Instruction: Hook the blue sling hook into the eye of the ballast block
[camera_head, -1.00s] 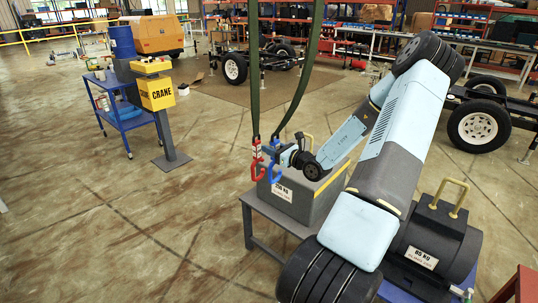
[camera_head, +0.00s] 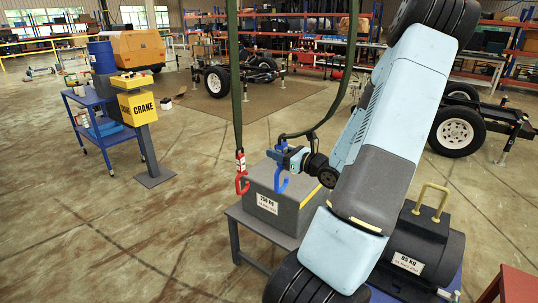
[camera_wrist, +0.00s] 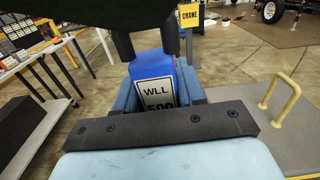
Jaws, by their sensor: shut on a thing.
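The blue sling hook (camera_head: 281,170) hangs from a dark strap, held in my gripper (camera_head: 291,158). The wrist view shows its blue body (camera_wrist: 147,66) with a "WLL" label between my gripper's fingers (camera_wrist: 160,98). The grey ballast block (camera_head: 292,213), with a 250 kg label, sits on a low table. In the head view the hook is in front of the block's upper edge; I cannot tell its exact height. The block's yellow eye (camera_wrist: 282,99) stands to the right of the hook in the wrist view, apart from it. My arm or gripper seems to hide the eye in the head view.
A red hook (camera_head: 241,172) hangs from the other strap, left of the block. A dark 85 kg cylinder (camera_head: 425,245) with a yellow handle stands at right. A crane control post (camera_head: 140,110) and a blue cart (camera_head: 97,130) are at left. Open floor lies between.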

